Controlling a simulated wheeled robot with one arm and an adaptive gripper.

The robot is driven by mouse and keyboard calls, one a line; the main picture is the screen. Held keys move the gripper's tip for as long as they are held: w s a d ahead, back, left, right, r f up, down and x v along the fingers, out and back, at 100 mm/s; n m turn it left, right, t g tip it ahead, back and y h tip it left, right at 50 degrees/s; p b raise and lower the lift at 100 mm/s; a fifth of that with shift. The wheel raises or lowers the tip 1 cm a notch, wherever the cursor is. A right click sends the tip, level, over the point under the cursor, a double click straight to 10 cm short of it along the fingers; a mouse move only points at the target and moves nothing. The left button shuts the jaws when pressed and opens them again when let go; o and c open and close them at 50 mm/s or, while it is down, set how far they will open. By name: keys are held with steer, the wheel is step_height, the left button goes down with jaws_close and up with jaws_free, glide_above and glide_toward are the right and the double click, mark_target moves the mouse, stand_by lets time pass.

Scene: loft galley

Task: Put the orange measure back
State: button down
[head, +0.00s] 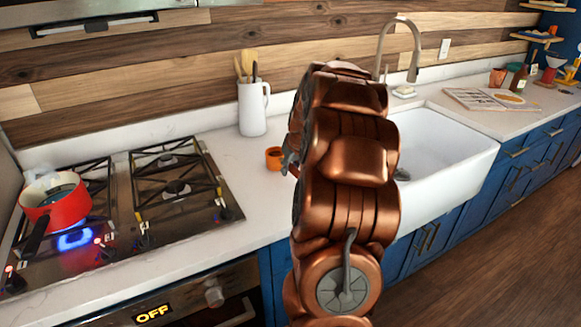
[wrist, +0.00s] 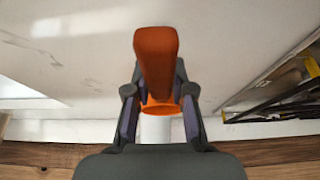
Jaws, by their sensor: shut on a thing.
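The orange measure (head: 273,158) shows in the head view over the white counter, between the stove and the sink. It also shows in the wrist view (wrist: 156,62), its long part pointing up the picture and its rim between my fingers. My gripper (wrist: 158,112) is shut on it. In the head view my copper arm hides most of the gripper; only a grey finger part (head: 287,160) shows beside the measure. I cannot tell whether the measure touches the counter.
A white jug (head: 252,108) with utensils stands behind the measure by the wall. Left is the gas stove (head: 176,190) with a red pot (head: 60,200) over a lit blue flame. Right is the white sink (head: 445,150) with a tall tap (head: 412,65). Counter (head: 215,140) around the measure is clear.

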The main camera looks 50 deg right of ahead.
steer(key=shift+f, duration=0.1)
steer(key=c, duration=1)
jaws_free()
